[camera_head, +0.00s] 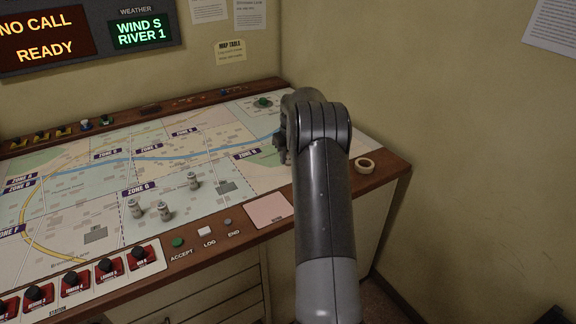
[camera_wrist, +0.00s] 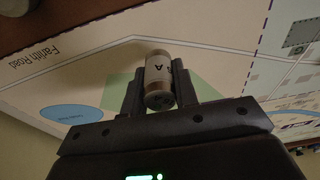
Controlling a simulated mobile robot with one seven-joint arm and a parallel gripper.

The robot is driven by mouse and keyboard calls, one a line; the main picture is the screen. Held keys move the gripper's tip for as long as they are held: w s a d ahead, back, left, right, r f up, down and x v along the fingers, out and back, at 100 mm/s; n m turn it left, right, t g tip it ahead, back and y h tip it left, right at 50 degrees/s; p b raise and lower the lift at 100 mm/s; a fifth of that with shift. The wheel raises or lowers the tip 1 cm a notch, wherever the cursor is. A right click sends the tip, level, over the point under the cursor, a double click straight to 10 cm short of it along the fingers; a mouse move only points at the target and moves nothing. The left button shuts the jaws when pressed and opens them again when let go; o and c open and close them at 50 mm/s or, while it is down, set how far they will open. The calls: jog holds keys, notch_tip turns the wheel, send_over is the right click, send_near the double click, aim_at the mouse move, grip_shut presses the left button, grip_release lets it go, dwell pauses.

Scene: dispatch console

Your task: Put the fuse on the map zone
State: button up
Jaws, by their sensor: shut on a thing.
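The fuse (camera_wrist: 158,70), a small pale cylinder with a dark end and a letter A on its side, is between the fingers of my gripper (camera_wrist: 157,88) in the wrist view. My gripper is shut on it, over the map. In the head view my gripper (camera_head: 281,146) is mostly behind my own arm at the map's right part, and the fuse in it is hidden. The map (camera_head: 210,150) has several zones with blue labels, among them Zone G (camera_head: 141,188). I cannot tell whether the held fuse touches the map.
Three similar small cylinders (camera_head: 164,211) stand on the map near Zone G. A tape roll (camera_head: 365,166) lies at the right edge. Red-based switches (camera_head: 108,267) line the front left, and a pink card (camera_head: 268,208) lies on the front rim. A green object (camera_head: 263,102) is at the back.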

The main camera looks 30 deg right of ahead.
aim_at(288, 165)
jog(key=shift+f, duration=2)
jog(key=shift+f, duration=0.1)
jog(key=o, duration=1)
